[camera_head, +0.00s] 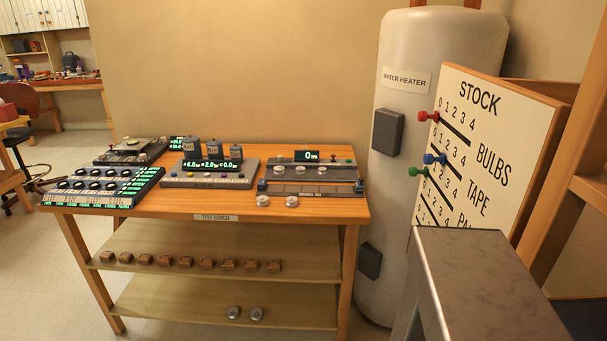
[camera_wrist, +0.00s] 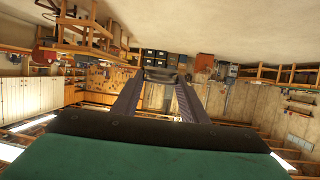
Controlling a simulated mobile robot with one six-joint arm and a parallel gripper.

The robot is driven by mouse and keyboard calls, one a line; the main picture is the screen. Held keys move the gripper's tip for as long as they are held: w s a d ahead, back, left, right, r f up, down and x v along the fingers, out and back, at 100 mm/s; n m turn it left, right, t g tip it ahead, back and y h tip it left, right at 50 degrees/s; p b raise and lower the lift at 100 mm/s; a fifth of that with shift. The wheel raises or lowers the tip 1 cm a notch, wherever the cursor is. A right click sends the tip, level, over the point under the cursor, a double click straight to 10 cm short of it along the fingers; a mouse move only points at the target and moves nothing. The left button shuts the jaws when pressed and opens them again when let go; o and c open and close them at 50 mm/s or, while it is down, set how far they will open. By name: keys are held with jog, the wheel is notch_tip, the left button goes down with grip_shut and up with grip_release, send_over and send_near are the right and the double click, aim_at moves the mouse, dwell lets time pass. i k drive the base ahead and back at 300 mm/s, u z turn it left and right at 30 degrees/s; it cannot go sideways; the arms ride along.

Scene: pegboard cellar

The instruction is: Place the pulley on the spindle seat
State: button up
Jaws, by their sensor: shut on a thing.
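My gripper (camera_wrist: 160,82) shows only in the wrist view, its two dark fingers reaching away from the camera. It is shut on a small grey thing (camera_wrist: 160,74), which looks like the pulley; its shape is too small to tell. In the head view, a grey device (camera_head: 310,189) with a "0" readout stands at the right of the test bench and has several round metal parts on it. I cannot tell which part is the spindle seat. Two silver round pieces (camera_head: 292,201) lie at the bench's front edge. My gripper is away from the bench.
The wooden test bench (camera_head: 225,206) also carries a device with three grey cylinders (camera_head: 212,149) and a knobbed console (camera_head: 103,186). A water heater (camera_head: 425,60) and stock board (camera_head: 480,140) stand at right.

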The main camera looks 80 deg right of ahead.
aim_at(344, 173)
jog(key=z, duration=0.95)
jog(key=i, duration=0.65)
jog(key=z, duration=0.2)
